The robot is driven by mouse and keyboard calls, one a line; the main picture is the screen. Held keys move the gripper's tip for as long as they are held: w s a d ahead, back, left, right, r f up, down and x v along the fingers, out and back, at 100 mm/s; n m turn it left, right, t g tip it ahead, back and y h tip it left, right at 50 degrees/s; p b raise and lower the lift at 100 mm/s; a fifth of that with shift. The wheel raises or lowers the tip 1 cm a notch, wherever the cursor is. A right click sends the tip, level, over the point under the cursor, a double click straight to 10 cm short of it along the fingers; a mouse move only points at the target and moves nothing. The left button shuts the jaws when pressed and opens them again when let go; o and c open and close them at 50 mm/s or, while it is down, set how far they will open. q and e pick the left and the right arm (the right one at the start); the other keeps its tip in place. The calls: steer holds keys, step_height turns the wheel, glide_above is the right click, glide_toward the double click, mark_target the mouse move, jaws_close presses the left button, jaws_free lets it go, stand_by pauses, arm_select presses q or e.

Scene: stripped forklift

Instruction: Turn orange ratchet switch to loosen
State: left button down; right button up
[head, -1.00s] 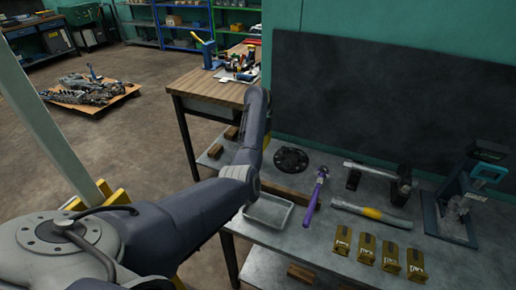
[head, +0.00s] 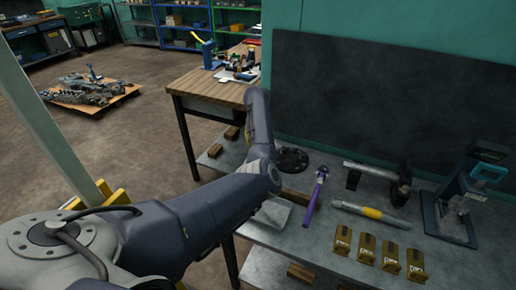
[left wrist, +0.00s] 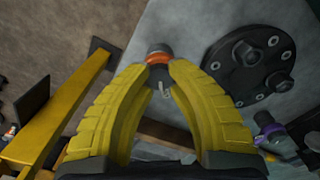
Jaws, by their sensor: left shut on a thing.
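In the left wrist view, my left gripper (left wrist: 158,70) has two yellow fingers closing at their tips on a small part with an orange band (left wrist: 158,57) and a dark top. This looks like the orange ratchet switch. A thin metal piece shows between the fingers, just below it. The rest of the ratchet is hidden by the fingers or too dark to tell. In the head view, my left arm reaches over the grey bench, and its gripper and the switch are hidden behind the arm. My right gripper is not in view.
A dark round flange (left wrist: 250,60) lies right of the fingers; it also shows in the head view (head: 292,160). A purple-handled tool (head: 315,196), a hammer (head: 378,172), a grey tube (head: 350,209) and several brass-coloured blocks (head: 366,248) lie farther right. A tray (head: 272,214) is partly covered by my arm.

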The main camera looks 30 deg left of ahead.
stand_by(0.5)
arm_select(q)
steer(key=c, duration=1.1)
jaws_free()
steer(key=shift+o, duration=0.2)
step_height(320, 180, up, 12)
